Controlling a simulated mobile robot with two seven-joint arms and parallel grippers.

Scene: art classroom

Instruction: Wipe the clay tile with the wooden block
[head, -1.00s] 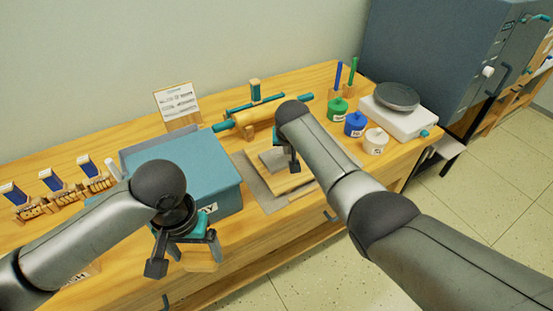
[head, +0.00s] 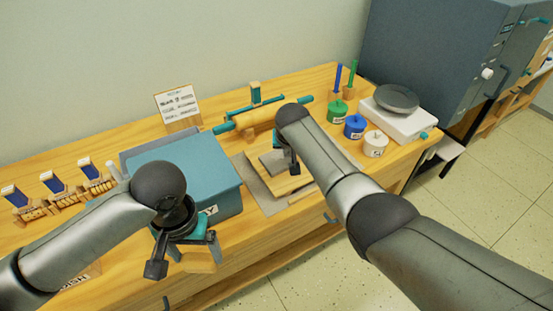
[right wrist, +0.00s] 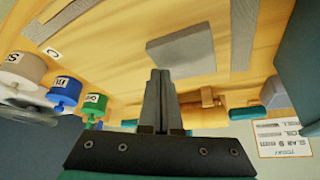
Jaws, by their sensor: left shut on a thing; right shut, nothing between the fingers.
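The clay tile (head: 269,161) is a grey square slab lying on a wooden board (head: 287,187). It also shows in the right wrist view (right wrist: 185,52), just beyond my fingertips. My right gripper (head: 294,168) is shut and empty over the board beside the tile; its closed fingers show in the right wrist view (right wrist: 160,75). My left gripper (head: 184,254) is shut on the wooden block (head: 201,261), in front of the blue-grey box and left of the tile. My gripper hides part of the block.
A blue-grey lidded box (head: 190,172) stands between my left arm and the tile. A rolling pin (head: 258,117) lies behind the board. Lidded jars, including a green one (head: 337,111), and a scale (head: 398,119) stand to the right. A sign (head: 177,104) stands behind.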

